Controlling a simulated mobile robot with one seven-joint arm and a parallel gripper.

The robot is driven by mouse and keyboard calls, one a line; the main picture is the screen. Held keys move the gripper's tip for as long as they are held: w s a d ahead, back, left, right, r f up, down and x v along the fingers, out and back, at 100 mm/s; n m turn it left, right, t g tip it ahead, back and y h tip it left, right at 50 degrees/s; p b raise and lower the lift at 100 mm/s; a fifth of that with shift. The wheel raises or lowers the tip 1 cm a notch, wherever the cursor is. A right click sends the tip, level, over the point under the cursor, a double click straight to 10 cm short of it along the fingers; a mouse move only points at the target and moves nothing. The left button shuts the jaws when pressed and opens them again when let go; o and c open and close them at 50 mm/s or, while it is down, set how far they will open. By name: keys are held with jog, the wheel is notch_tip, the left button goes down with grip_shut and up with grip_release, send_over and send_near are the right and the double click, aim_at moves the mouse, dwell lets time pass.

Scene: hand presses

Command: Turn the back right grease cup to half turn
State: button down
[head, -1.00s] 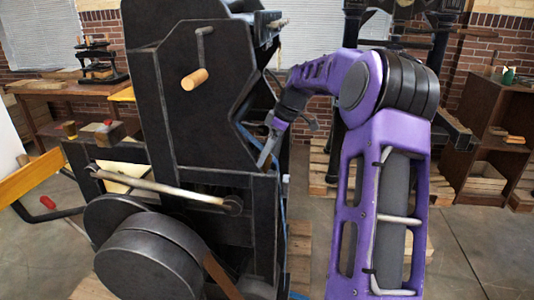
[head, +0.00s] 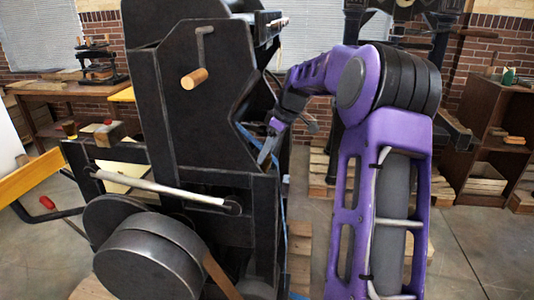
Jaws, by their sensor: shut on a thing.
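My gripper (head: 267,153) is at the right side of the large dark press (head: 205,110), low by its side frame. Its fingers point down and to the left, in the gap by the press's right upright. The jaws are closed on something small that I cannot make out. The back right grease cup cannot be picked out in this view; the gripper and the press frame cover that spot. My purple arm reaches in from the right.
A crank with a wooden handle (head: 194,79) sticks out of the press's side. A round flywheel (head: 150,262) and a pale rod (head: 160,188) are at the lower left. A wooden shelf (head: 497,150) stands at the right. Open floor lies at the lower right.

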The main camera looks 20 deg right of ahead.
jog(key=shift+c, duration=1.6)
grip_release()
jog(key=shift+r, duration=0.1)
jog(key=p+v, duration=0.3)
jog(key=v, duration=1.4)
